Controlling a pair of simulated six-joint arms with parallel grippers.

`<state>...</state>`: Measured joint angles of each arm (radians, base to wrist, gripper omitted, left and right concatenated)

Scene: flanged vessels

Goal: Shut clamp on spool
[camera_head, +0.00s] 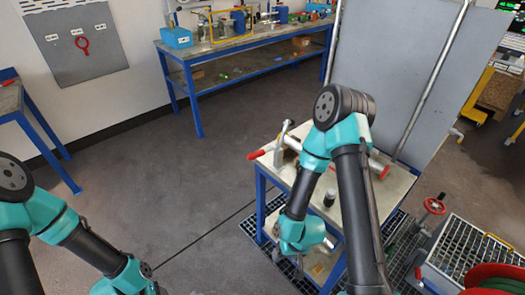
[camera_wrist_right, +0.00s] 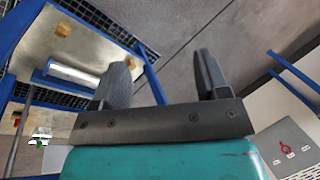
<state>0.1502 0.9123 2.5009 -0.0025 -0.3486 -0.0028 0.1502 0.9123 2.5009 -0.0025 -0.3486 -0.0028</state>
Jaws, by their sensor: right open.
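The silver spool (camera_head: 376,164) lies on the worktable, with a red flange on its right end. My right arm covers its middle. At its left end is a metal clamp (camera_head: 283,132) with a red-tipped handle (camera_head: 256,154) reaching left. Whether the clamp is open or shut is too small to tell. My right gripper is low at the front of the table, apart from clamp and spool, partly hidden by my arm in the head view. The right wrist view shows its jaws (camera_wrist_right: 162,78) open and empty. My left arm enters at lower left; its gripper is out of frame.
The worktable (camera_head: 400,184) has blue legs and a small dark cylinder (camera_head: 329,198) near its front edge. A grey panel (camera_head: 395,70) stands behind it. A red valve wheel (camera_head: 434,205) and a grated cart (camera_head: 470,250) are at right. The floor left of the table is clear.

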